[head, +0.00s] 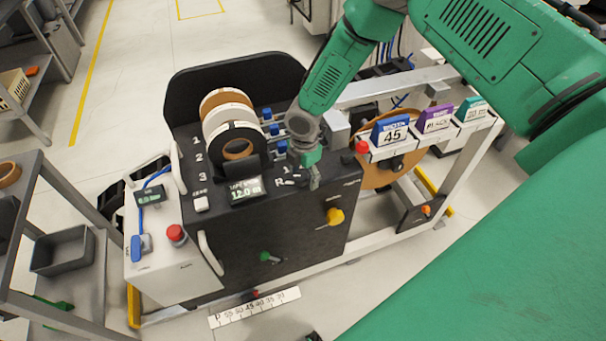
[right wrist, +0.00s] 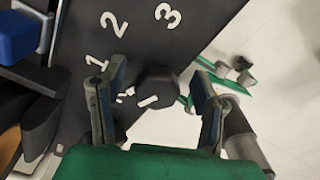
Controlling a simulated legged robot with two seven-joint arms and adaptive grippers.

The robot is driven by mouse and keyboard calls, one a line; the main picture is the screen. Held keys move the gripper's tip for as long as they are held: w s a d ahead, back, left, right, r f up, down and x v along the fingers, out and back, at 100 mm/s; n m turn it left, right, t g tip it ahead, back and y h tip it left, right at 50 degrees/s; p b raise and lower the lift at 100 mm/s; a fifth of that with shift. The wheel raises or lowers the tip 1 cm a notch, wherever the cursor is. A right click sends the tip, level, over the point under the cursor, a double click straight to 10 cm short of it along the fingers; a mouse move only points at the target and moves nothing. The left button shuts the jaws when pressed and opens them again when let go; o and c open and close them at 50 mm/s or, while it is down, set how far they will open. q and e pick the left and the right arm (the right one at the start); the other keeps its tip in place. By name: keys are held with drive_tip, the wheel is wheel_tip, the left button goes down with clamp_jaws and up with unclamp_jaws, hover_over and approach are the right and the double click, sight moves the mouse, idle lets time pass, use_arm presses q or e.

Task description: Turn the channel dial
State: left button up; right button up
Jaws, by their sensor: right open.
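The channel dial (right wrist: 155,88) is a dark faceted knob with a white mark on its face, seen in the right wrist view on a black panel. White numerals 1, 2 and 3 curve around its upper left side. My right gripper (right wrist: 160,78) is open, with one finger on each side of the dial; I cannot tell whether either finger touches it. In the head view my right gripper (head: 313,179) reaches down onto the right part of the panel top and hides most of the dial beside the R and 1 marks. My left gripper is not in view.
The black machine panel (head: 230,225) carries tape rolls (head: 228,108), a display (head: 245,191) reading 12.0 m, and a yellow knob (head: 334,216). A red button (head: 175,233) is at left. Blue, purple and teal cards (head: 390,131) stand to the right. A shelf (head: 20,265) is at far left.

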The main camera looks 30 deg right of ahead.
drive_tip(key=shift+c, duration=1.2)
drive_tip(key=shift+a, duration=0.1)
drive_tip(key=c, duration=0.6)
drive_tip(key=shift+a+r, duration=0.1)
drive_tip(key=shift+a, duration=0.15)
drive_tip(key=c, duration=0.3)
drive_tip(key=shift+w+a+r, duration=0.1)
drive_tip(key=shift+w+a, duration=0.05)
drive_tip(key=shift+a, duration=0.25)
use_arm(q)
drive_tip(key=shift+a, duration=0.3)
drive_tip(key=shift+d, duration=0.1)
use_arm(e)
drive_tip(key=shift+d, duration=0.15)
